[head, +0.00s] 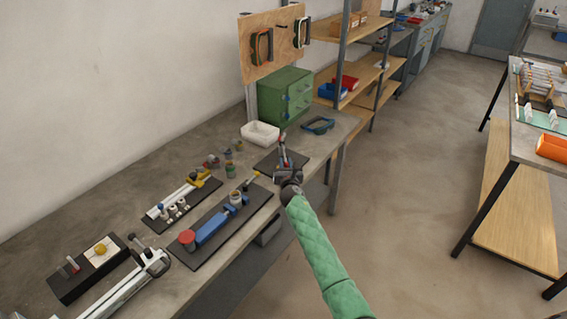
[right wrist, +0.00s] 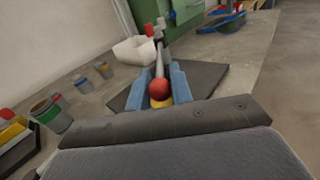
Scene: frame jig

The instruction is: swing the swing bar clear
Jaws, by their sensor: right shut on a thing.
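The swing bar (right wrist: 159,66) is a thin grey bar with a red ball knob (right wrist: 160,89) at its near end, over a dark base plate (right wrist: 205,75). In the right wrist view my right gripper (right wrist: 163,82) has its blue fingers on both sides of the knob, shut on it. A yellow part shows just below the knob. In the head view the right gripper (head: 286,171) is at the near edge of the dark plate (head: 266,161), and the bar (head: 283,152) points away from it. The gripper hides the knob there. My left gripper is not in view.
A blue fixture (head: 212,228) and a yellow clamp jig (head: 200,178) lie nearer. Open floor lies to the right.

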